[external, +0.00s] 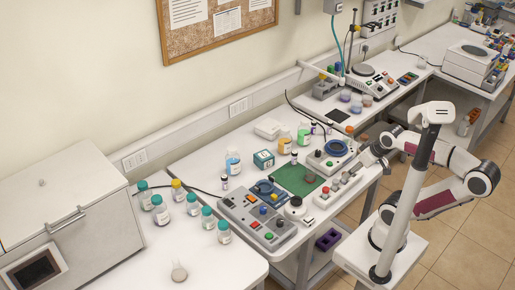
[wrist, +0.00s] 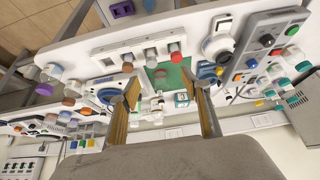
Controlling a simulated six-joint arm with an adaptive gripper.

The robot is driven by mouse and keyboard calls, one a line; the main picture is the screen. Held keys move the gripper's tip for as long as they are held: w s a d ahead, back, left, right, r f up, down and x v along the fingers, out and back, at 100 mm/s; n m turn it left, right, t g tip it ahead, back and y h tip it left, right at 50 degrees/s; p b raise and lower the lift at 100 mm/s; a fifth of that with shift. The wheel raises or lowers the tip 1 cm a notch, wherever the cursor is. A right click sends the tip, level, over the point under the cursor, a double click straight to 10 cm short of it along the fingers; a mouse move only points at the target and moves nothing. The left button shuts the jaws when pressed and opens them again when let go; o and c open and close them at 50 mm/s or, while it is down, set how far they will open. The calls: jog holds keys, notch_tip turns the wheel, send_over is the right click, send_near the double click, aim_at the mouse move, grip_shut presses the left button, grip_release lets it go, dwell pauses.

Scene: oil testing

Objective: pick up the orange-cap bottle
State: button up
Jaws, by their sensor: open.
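A bottle with an orange-yellow cap (external: 178,191) stands upright among teal-capped bottles (external: 160,211) on the white bench at the left in the external view. My gripper (external: 362,164) is far to its right, above the right side of the middle bench, near a small red-buttoned box. In the wrist view my gripper (wrist: 161,74) has its two fingers spread wide, with no object held between them. The green mat and bench equipment show beyond the fingers.
A control panel (external: 258,216), a green mat (external: 299,180) and a blue-ringed device (external: 334,151) crowd the middle bench. Bottles with blue (external: 233,161) and orange (external: 285,142) contents stand behind. A large white box (external: 65,190) borders the left bench, whose front is mostly clear.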

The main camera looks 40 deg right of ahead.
jog(key=w+d+f+m+t+h, duration=0.1)
jog(key=w+d, duration=0.5)
jog(key=d, duration=0.2)
jog(key=w+d+f+m+t+h, duration=0.1)
jog(key=w+d+f+t+h, duration=0.1)
jog(key=w+d, duration=0.5)
jog(key=w+d+f+m+t+h, duration=0.1)
jog(key=w+d+f+m+h, duration=0.1)
jog(key=w+d, duration=0.5)
jog(key=shift+d, duration=1.1)
jog(key=m+t+h, duration=0.1)
jog(key=t, duration=0.1)
send_near(351, 130)
jog(key=w+f, duration=0.1)
jog(key=w, duration=0.3)
jog(key=shift+s+d+f, duration=0.15)
jog(key=shift+d+f, duration=0.1)
jog(key=shift+d, duration=0.25)
jog(key=shift+s+d+f, duration=0.1)
jog(key=shift+d+f, duration=0.15)
jog(key=shift+d, duration=0.3)
jog(key=shift+w+t, duration=0.1)
jog(key=shift+t, duration=0.2)
jog(key=shift+x, duration=1.15)
